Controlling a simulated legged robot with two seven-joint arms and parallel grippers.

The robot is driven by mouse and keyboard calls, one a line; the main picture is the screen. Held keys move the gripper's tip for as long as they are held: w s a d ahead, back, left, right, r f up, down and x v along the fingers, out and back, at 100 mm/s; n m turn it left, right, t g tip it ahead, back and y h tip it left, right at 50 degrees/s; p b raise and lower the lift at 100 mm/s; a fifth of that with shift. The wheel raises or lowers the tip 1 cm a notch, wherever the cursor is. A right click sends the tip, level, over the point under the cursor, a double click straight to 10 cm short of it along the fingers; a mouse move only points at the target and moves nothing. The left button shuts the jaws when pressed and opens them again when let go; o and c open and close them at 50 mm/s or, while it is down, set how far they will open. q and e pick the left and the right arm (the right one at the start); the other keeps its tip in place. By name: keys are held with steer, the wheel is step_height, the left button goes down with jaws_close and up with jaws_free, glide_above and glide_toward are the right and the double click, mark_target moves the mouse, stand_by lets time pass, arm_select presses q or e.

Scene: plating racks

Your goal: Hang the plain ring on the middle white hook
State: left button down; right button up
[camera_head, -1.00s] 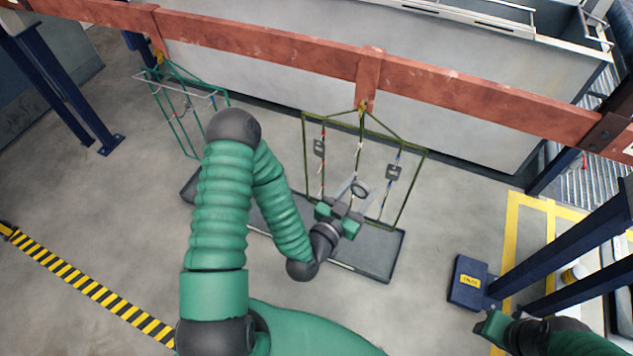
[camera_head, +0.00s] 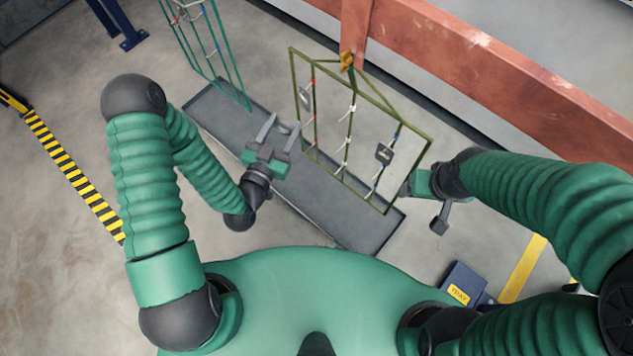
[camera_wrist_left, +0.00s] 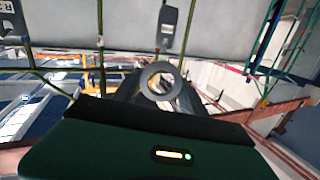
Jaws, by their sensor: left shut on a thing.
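My left gripper (camera_head: 282,127) is to the left of the olive rack (camera_head: 371,193), apart from it in the head view. It is shut on the plain ring, a dark grey ring (camera_wrist_left: 160,80) held between the fingers in the left wrist view. In the head view the ring is hard to make out. The middle white hooks (camera_head: 351,108) sit on the rack's central rod, between a rod with red marks and one with blue marks. No ring shows on the central rod. My right gripper (camera_head: 417,187) is at the rack's lower right edge, partly hidden; its jaws are unclear.
Grey tags hang on the red-marked rod (camera_head: 306,98) and the blue-marked rod (camera_head: 384,153). A teal rack (camera_head: 233,73) hangs further left. A dark tray (camera_head: 218,112) lies below. A red beam (camera_head: 480,65) crosses the upper right.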

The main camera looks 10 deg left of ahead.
arm_select(q)
steer(key=s+d+f+m+g+h+b, duration=0.1)
steer(key=s+d+f+m+h+b, duration=0.2)
steer(key=f+b, duration=0.6)
steer(key=s+d+f+m+g+h+b, duration=0.15)
steer(key=d+f+b, duration=0.25)
steer(key=f+b, duration=0.5)
steer(key=f+p+x, duration=0.1)
steer(key=x, duration=0.9)
steer(key=shift+d+f+m+h, duration=0.2)
steer(key=shift+f+m+h, duration=0.15)
steer(key=shift+f+h, duration=0.1)
arm_select(e)
steer(key=s+x, duration=0.2)
steer(key=x, duration=0.7)
steer(key=s+a+f+x, duration=0.1)
steer(key=s+x, duration=0.1)
steer(key=x, duration=0.7)
steer(key=shift+s, duration=0.3)
arm_select(q)
steer(key=shift+r, duration=0.1)
arm_select(e)
steer(key=shift+a+r, duration=0.15)
arm_select(q)
steer(key=shift+d, duration=0.1)
steer(key=shift+x, duration=0.8)
